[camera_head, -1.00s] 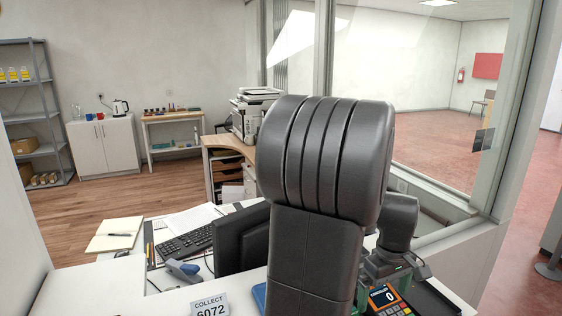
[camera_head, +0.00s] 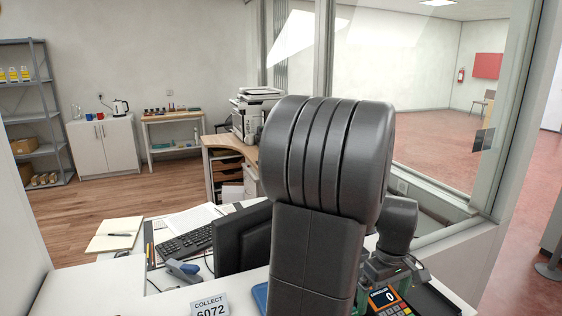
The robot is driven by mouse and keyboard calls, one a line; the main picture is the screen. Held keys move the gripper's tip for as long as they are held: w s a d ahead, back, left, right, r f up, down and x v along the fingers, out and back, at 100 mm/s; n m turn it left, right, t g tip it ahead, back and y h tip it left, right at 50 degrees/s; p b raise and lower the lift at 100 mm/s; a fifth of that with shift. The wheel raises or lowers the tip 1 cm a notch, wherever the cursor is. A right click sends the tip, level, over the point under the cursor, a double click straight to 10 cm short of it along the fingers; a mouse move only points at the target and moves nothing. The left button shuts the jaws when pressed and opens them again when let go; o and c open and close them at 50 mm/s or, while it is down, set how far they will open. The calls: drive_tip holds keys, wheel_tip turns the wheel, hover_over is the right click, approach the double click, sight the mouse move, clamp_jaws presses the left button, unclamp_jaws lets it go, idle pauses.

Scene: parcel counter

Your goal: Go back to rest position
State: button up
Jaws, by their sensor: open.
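My arm stands large in the middle of the view and hides part of the counter behind it. My gripper (camera_head: 396,272) shows partly to the right of the arm, low over the counter beside the card terminal (camera_head: 384,299). Its jaws are open, and I see nothing held in them. The fingertips are not clear from here. The terminal has a lit screen reading 0.
The white counter (camera_head: 120,287) holds a collect 6072 sign (camera_head: 210,306), a scanner (camera_head: 184,270), a keyboard (camera_head: 187,243), a monitor (camera_head: 240,238) and a notebook (camera_head: 117,233). A glass partition frame (camera_head: 505,120) stands at right. A printer (camera_head: 251,112) is behind.

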wheel_tip(320, 180, up, 12)
wheel_tip(320, 180, down, 14)
drive_tip(key=shift+s+r, duration=0.1)
drive_tip(key=shift+r, duration=0.1)
wheel_tip(320, 180, up, 2)
drive_tip(key=shift+r+p, duration=0.15)
drive_tip(key=shift+p, duration=0.7)
drive_tip(key=shift+b, duration=0.3)
wheel_tip(320, 180, up, 6)
drive_tip(key=p, duration=0.4)
drive_tip(key=shift+p, duration=0.4)
